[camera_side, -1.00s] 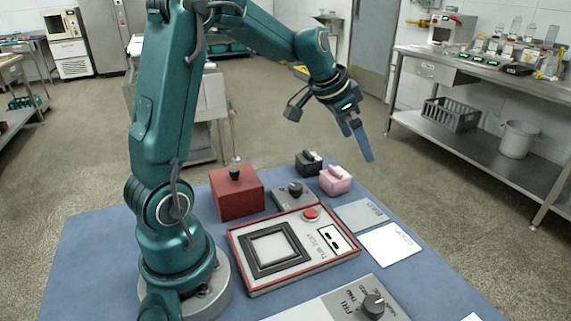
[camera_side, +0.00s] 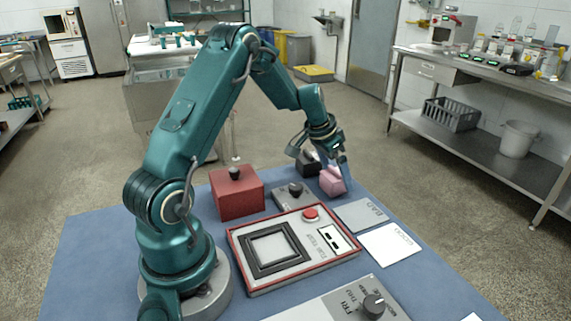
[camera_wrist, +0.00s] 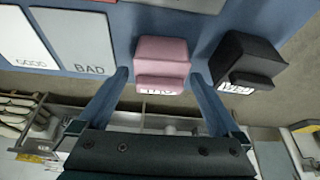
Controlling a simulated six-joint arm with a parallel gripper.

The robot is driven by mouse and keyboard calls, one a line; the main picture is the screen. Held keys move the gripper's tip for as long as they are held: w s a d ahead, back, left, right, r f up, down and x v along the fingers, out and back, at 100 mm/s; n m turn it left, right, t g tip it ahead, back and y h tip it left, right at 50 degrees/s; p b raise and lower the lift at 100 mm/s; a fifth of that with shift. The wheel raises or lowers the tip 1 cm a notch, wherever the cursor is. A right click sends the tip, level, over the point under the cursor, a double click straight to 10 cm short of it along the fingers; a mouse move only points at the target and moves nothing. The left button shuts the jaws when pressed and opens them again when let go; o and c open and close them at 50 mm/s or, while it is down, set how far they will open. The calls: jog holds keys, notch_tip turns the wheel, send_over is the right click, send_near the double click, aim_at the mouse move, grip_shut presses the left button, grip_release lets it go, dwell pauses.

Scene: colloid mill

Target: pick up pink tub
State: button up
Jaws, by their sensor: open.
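The pink tub (camera_side: 331,181) stands on the blue table near its far edge, partly hidden by my gripper in the side view. In the wrist view the pink tub (camera_wrist: 163,62) lies between and just beyond the fingertips, with white lettering on it. My gripper (camera_side: 343,176) is low over the tub, fingers pointing down. In the wrist view my gripper (camera_wrist: 160,75) is open, with one blue finger on each side of the tub. Whether a finger touches the tub cannot be told.
A black tub (camera_wrist: 246,66) stands close beside the pink one, near the right finger. A grey BAD plate (camera_side: 361,214) and a white GOOD plate (camera_side: 390,244) lie nearby. A red box (camera_side: 237,194), a grey knob box (camera_side: 291,196) and a red-framed test panel (camera_side: 262,278) occupy the table.

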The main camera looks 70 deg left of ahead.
jog(key=c, duration=1.4)
jog(key=shift+o, duration=0.2)
jog(key=shift+r, duration=0.1)
